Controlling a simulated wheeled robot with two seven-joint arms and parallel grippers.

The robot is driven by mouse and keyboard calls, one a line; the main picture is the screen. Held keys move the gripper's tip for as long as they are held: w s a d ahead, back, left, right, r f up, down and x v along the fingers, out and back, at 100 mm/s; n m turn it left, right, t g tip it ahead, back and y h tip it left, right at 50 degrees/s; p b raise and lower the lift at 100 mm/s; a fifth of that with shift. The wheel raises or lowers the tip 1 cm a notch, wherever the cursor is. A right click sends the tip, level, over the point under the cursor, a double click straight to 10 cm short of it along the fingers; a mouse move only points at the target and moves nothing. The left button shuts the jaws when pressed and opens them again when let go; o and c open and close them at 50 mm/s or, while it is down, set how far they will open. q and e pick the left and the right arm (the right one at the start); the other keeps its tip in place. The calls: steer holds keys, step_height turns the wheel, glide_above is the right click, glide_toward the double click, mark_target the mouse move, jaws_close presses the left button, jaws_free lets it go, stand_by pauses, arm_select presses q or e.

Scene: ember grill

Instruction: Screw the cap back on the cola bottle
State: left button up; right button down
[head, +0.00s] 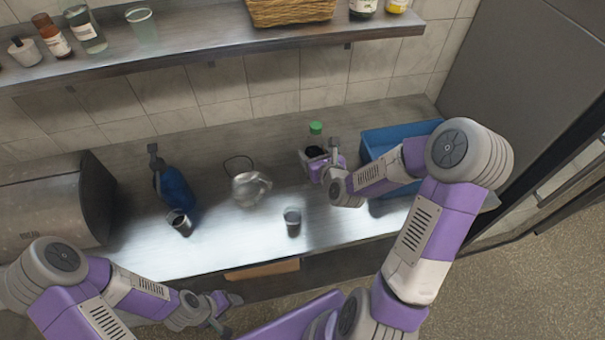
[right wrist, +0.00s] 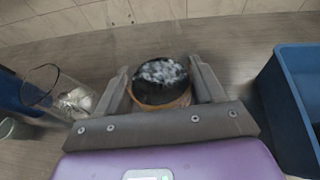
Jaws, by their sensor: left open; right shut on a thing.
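The cola bottle (head: 315,151) stands at the back of the counter, left of the blue crate. Its lower part is dark. A green cap (head: 316,128) shows at its top; I cannot tell how it is seated. My right gripper (head: 320,162) is shut around the bottle's body. In the right wrist view, the bottle (right wrist: 161,82) is a round dark shape with white flecks between the fingers; its top and the cap do not show. My left gripper (head: 222,312) is open and empty, low in front of the counter, far from the bottle.
A blue crate (head: 372,136) stands right of the bottle. Left of it are a glass jug (head: 248,186), a blue spray bottle (head: 175,188), a metal cup (head: 179,222) and a small cup (head: 292,217). A shelf (head: 200,57) runs above the counter (head: 235,240).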

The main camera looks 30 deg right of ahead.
steer(key=shift+r, duration=0.1)
steer(key=shift+s+r, duration=0.1)
steer(key=shift+s, duration=0.3)
step_height(320, 180, down, 6)
steer(key=shift+w+r+b, duration=0.1)
steer(key=shift+w+b, duration=0.05)
steer(key=shift+b, duration=0.15)
arm_select(q)
steer(key=shift+s+f, duration=0.2)
steer(key=shift+s, duration=0.05)
steer(key=shift+f, duration=0.2)
arm_select(e)
steer(key=shift+f, duration=2.1)
steer(key=shift+f, duration=0.1)
